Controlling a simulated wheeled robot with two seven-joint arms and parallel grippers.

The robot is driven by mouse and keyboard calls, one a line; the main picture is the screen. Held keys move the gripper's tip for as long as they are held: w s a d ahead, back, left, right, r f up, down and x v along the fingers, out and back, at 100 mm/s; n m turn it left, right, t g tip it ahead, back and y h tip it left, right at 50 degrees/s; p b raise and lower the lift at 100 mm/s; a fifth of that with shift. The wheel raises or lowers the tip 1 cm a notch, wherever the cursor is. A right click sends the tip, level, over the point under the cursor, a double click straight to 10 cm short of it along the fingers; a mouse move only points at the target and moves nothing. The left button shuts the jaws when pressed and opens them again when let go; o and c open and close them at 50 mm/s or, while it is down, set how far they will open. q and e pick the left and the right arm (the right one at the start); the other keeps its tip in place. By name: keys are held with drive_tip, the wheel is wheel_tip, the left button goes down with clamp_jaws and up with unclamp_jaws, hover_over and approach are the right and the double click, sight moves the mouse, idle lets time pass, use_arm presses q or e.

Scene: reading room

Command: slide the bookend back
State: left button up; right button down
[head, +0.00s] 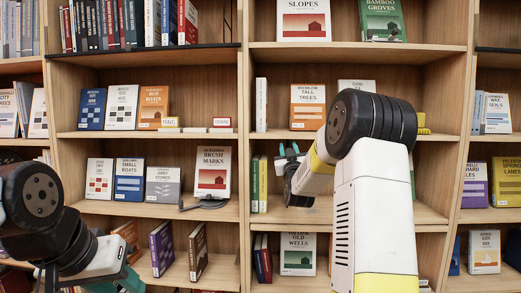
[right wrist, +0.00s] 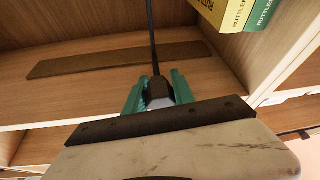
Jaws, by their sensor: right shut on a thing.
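My right gripper (head: 290,151) reaches into the middle bay of the bookcase, just right of a green and a yellow book. Its teal fingers show up close in the right wrist view (right wrist: 157,94), shut on a thin black upright, which I take to be the bookend (right wrist: 151,40). The bookend stands over the shelf board; its lower part is hidden between the fingers. In the head view I cannot make it out apart from the gripper. My left arm is at the lower left; teal parts of the left gripper (head: 126,283) show at the bottom edge, fingers unclear.
The yellow book (head: 263,183) and green book (head: 255,184) stand upright by the bay's left side. A flat dark brown strip (right wrist: 120,60) lies on the shelf in the wrist view.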

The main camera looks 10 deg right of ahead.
drive_tip(key=s+d, duration=0.3)
drive_tip(key=d, duration=0.8)
drive_tip(key=s+d, duration=0.3)
drive_tip(key=d, duration=0.8)
drive_tip(key=shift+s+d, duration=0.35)
drive_tip(key=shift+d, duration=0.05)
drive_tip(key=c, duration=1.1)
unclamp_jaws()
drive_tip(key=shift+o, duration=0.2)
drive_tip(key=v, duration=0.7)
drive_tip(key=shift+s, duration=0.3)
drive_tip(key=shift+a+f, duration=0.1)
drive_tip(key=shift+f, duration=0.05)
